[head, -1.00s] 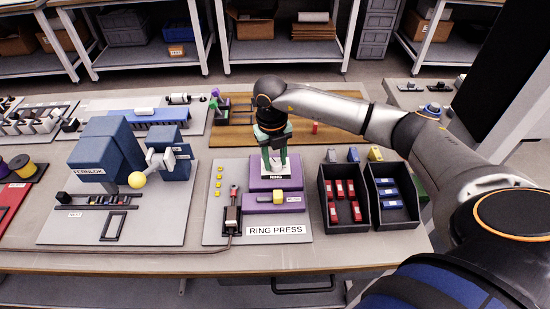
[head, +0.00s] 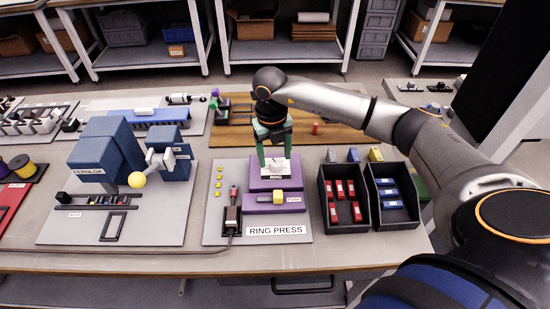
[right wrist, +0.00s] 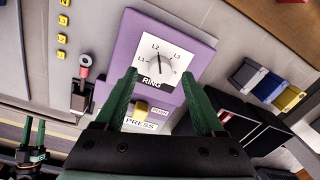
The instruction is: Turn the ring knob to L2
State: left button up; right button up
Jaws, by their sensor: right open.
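The white ring knob (right wrist: 171,68) has a dark pointer line and sits on a dial plate marked L1, L2 and L3, above the word RING, on the purple ring press (right wrist: 125,50). The pointer leans a little toward the upper left; its exact mark is hard to tell. My right gripper (right wrist: 159,73) is open, its green fingers apart on either side of the dial in the picture, with nothing between them. In the head view the right gripper (head: 275,167) points down over the knob, and contact cannot be told. My left gripper (right wrist: 32,135) appears small at the lower left of the wrist view.
A yellow push button (head: 280,198) is on the press front. Black bins of red blocks (head: 326,210) and blue blocks (head: 372,215) stand to the right. The blue Fernlok machine (head: 98,160) is to the left.

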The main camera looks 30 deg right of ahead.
aim_at(273, 163)
notch_tip(273, 163, up, 11)
jog(key=shift+a+f+b, duration=0.15)
jog(key=shift+a+b, duration=0.1)
jog(key=shift+b, duration=0.1)
dwell(0.4)
